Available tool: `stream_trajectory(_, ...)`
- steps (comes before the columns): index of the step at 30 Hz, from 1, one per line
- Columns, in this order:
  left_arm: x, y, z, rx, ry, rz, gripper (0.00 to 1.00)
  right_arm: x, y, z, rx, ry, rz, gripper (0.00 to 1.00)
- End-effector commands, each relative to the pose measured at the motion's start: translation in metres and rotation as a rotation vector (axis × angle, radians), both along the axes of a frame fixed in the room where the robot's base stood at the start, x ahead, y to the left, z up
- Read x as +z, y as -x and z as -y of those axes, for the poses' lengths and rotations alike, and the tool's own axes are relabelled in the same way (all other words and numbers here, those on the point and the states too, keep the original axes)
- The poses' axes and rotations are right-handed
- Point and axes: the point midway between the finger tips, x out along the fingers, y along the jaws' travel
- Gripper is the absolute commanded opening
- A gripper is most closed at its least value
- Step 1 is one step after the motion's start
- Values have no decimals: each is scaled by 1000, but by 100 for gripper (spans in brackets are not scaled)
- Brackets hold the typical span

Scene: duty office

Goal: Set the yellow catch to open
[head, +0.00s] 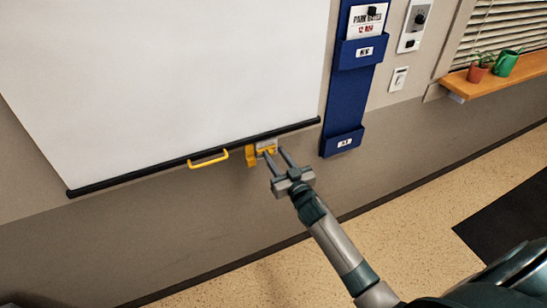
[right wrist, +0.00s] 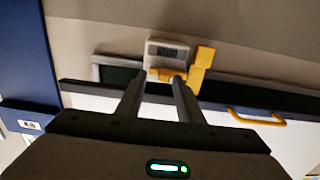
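The yellow catch (head: 251,156) is on a small grey plate at the lower edge of the white roll-down screen (head: 180,80). In the right wrist view the catch (right wrist: 204,62) has a raised block at the right and a short yellow bar running left across the grey plate (right wrist: 165,52). My right gripper (head: 276,161) is just in front of the catch. Its two fingers are apart, with the yellow bar close to the tips in the right wrist view (right wrist: 158,82). I cannot tell if they touch it. My left gripper is not in view.
A yellow handle (head: 208,159) sits on the screen's black bottom bar (head: 130,179), left of the catch. A blue wall holder (head: 352,85) hangs to the right. A wooden sill (head: 500,74) carries a plant pot and a green watering can.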

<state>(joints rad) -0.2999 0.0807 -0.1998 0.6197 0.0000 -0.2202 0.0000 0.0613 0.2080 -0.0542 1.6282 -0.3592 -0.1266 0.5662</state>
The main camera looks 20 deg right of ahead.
Motion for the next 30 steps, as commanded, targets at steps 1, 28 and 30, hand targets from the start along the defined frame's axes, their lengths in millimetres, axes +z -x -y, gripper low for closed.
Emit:
stream_trajectory(1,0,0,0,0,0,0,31,0,0,-1,1,0,0,33)
stream_trajectory(28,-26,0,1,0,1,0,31,-5,78,-1,2,-1,-1,33)
stream_trajectory(30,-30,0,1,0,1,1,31,-4,92,-1,3,-2,0,33)
